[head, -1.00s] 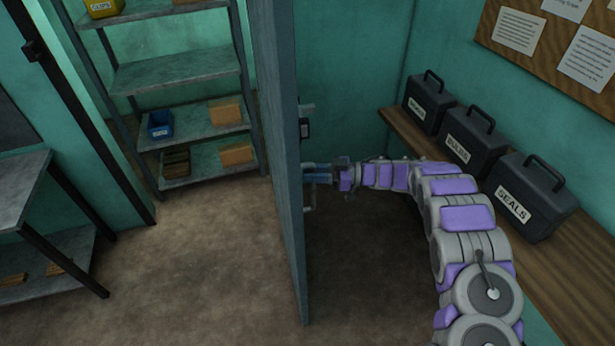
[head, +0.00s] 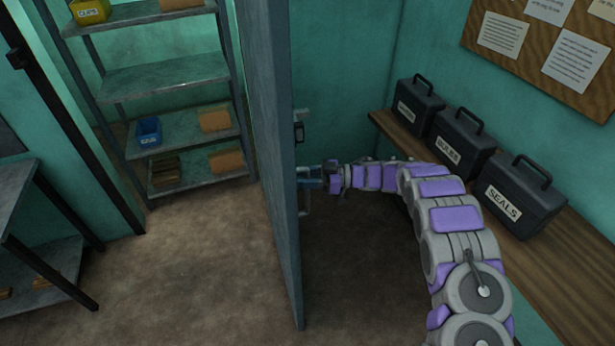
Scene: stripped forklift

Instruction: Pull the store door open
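The store door (head: 277,170) is a grey-blue panel seen nearly edge-on. It stands open between the shelf space on the left and the bench on the right. A pale pull handle (head: 304,205) sits on its right face, partly covered by my fingers. My gripper (head: 308,178) reaches in from the right and its fingers are at the handle, seemingly closed around it; the exact grip is small and partly hidden. A dark latch fitting (head: 299,131) sits on the door above the gripper.
A metal shelf unit (head: 175,75) with bins stands behind the doorway. A wooden bench (head: 560,255) with several dark cases, one labelled SEALS (head: 515,195), runs along the right wall. A metal table (head: 15,190) is at left. Floor left of the door (head: 190,260) is clear.

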